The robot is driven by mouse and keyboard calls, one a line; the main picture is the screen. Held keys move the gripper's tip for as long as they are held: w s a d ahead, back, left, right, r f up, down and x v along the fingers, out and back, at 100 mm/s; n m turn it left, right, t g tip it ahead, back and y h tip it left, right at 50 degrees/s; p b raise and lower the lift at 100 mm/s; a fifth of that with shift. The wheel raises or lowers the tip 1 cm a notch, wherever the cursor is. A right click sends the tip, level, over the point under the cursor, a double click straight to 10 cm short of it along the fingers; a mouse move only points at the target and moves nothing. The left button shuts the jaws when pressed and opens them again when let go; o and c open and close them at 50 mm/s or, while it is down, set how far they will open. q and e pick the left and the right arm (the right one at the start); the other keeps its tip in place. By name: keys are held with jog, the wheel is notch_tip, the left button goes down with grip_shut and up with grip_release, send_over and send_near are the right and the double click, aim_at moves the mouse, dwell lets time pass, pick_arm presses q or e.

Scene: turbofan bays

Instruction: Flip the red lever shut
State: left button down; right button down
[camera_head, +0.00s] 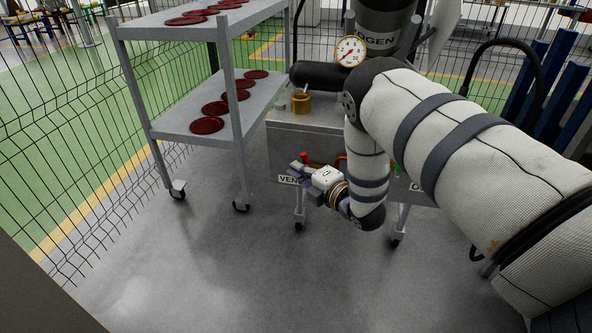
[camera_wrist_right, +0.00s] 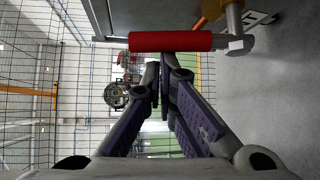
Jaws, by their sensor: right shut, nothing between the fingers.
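The red lever (camera_head: 304,158) shows as a small red handle at the front of the grey nitrogen cart, just above the "VEN…" label, which is partly hidden. In the right wrist view the red lever (camera_wrist_right: 170,41) is a red cylinder lying across the picture, joined at its right end to a metal stem and brass fitting. My right gripper (camera_head: 293,166) is right beside the lever at the cart's front. In the right wrist view my right gripper (camera_wrist_right: 165,66) has its fingertips together and empty, just below the lever; I cannot tell whether they touch it. My left gripper is not in view.
The cart (camera_head: 305,123) carries a dark bottle, a pressure gauge (camera_head: 351,51) and a brass cylinder (camera_head: 301,103). A grey shelf trolley (camera_head: 172,125) with several dark red discs stands to its left. Wire fencing (camera_head: 60,160) runs along the left. The floor in front is clear.

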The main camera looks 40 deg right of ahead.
jog(key=shift+s+d+r+m+t, duration=0.3)
jog(key=shift+s+d+m+t, duration=0.1)
jog(key=shift+s+d+t, duration=0.1)
jog(key=shift+f, duration=0.1)
dwell(0.5)
